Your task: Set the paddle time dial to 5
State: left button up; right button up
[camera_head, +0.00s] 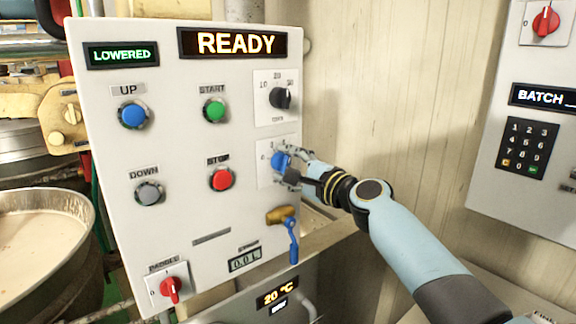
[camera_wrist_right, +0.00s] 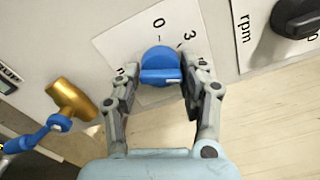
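The blue dial (camera_head: 280,160) sits on a white plate (camera_head: 264,176) on the right side of the upright control panel. In the right wrist view the dial (camera_wrist_right: 160,62) shows a raised bar with a small white mark near its right end. A "0" stands above the dial and a "3" to its upper right; the label on the left is partly hidden. My right gripper (camera_head: 292,168) has its fingers on both sides of the dial, close against it, also in the right wrist view (camera_wrist_right: 160,88). My left gripper is not in view.
The black rpm knob (camera_head: 280,98) is above the dial. A brass valve with a blue lever (camera_head: 292,240) is below it. Red stop (camera_head: 221,179) and green start (camera_head: 214,110) buttons are to the left. A red paddle switch (camera_head: 169,289) is at the lower left.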

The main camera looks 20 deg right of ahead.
jog(key=o, duration=0.3)
jog(key=v, duration=1.2)
